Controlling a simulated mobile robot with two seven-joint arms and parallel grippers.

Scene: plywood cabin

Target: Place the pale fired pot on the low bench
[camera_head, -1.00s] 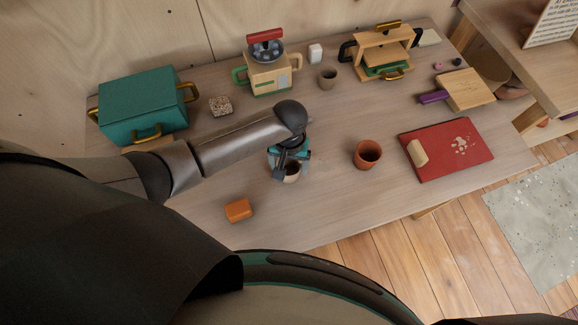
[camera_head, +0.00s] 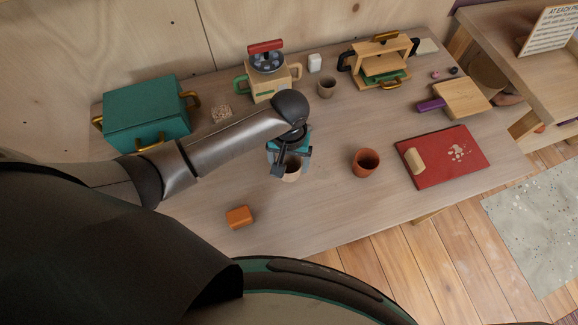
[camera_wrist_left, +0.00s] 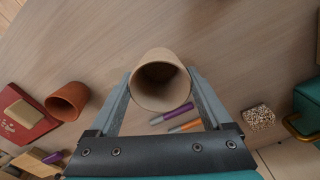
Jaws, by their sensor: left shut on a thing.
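The pale pot (camera_head: 292,171) is near the middle of the wooden table (camera_head: 320,215), partly hidden by my gripper in the head view. My left gripper (camera_head: 289,160) is shut on it. In the left wrist view the pot (camera_wrist_left: 160,85) sits between the two fingers of the left gripper (camera_wrist_left: 160,88), its round mouth facing the camera. I cannot tell for sure whether its base is clear of the table. My right gripper is not in view. I cannot tell which surface is the low bench; another wooden surface (camera_head: 515,75) stands at the right.
A terracotta cup (camera_head: 365,162) and a red board (camera_head: 440,156) lie right of the pot. An orange block (camera_head: 239,216) is nearer me. A teal box (camera_head: 147,110), a machine (camera_head: 268,75) and a small dark cup (camera_head: 327,87) stand behind. Two markers (camera_wrist_left: 178,119) lie near the pot.

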